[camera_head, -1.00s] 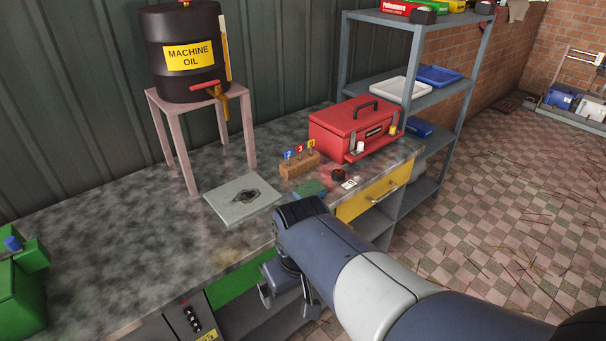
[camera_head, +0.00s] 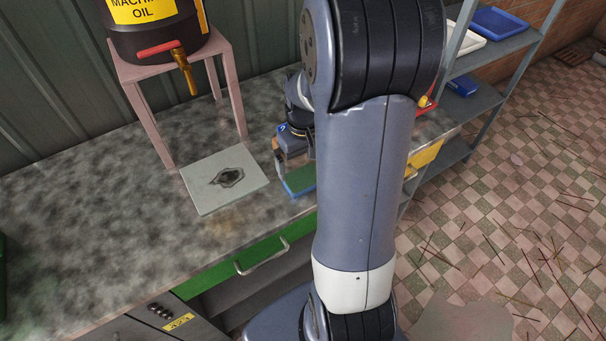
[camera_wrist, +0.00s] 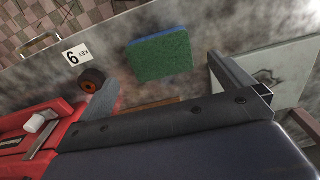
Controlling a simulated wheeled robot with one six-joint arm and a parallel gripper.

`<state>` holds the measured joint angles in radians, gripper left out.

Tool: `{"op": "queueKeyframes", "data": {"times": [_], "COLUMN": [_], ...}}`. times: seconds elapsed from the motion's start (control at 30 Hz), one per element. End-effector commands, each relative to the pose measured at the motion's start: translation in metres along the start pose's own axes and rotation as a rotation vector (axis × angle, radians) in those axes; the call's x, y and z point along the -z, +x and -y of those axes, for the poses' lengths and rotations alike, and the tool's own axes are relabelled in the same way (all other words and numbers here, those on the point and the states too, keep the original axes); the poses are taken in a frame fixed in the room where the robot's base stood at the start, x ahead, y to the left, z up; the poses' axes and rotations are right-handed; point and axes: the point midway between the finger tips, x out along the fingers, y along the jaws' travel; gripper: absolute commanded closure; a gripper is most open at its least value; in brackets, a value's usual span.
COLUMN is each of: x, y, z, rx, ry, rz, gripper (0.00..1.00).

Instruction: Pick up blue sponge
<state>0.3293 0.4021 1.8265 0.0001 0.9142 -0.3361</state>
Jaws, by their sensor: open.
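The sponge (camera_head: 299,180) lies flat on the workbench, a rectangular pad with a green top and a blue side. In the wrist view the sponge (camera_wrist: 160,56) shows at upper centre, with blue along its upper edge. My gripper (camera_wrist: 163,75) is open and empty, its two fingers spread in front of the sponge, one at the left and one at the right. In the head view my gripper (camera_head: 295,158) is just above and behind the sponge, partly hidden by my arm. I cannot tell whether a finger touches the sponge.
In the wrist view a red toolbox (camera_wrist: 38,128), a dark roll with an orange centre (camera_wrist: 91,80) and a white key card (camera_wrist: 75,54) are at left. The stool (camera_head: 150,125) stands behind the plate.

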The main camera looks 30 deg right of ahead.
Motion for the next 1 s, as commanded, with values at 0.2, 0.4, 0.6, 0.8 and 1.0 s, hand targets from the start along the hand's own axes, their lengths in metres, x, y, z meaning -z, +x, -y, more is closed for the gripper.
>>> {"op": "queueKeyframes", "data": {"times": [0.2,0.4,0.6,0.8,1.0], "x": [0.000,0.004,0.007,0.007,0.007], "y": [0.019,0.036,0.061,0.071,0.071], "z": [0.000,0.000,0.000,0.000,0.000], "rx": [0.000,0.001,0.001,0.000,-0.001], "ry": [0.000,0.000,0.000,0.000,0.000], "rz": [0.001,0.004,0.002,-0.001,-0.001], "gripper": [0.00,0.00,0.00,0.00,0.01]}}
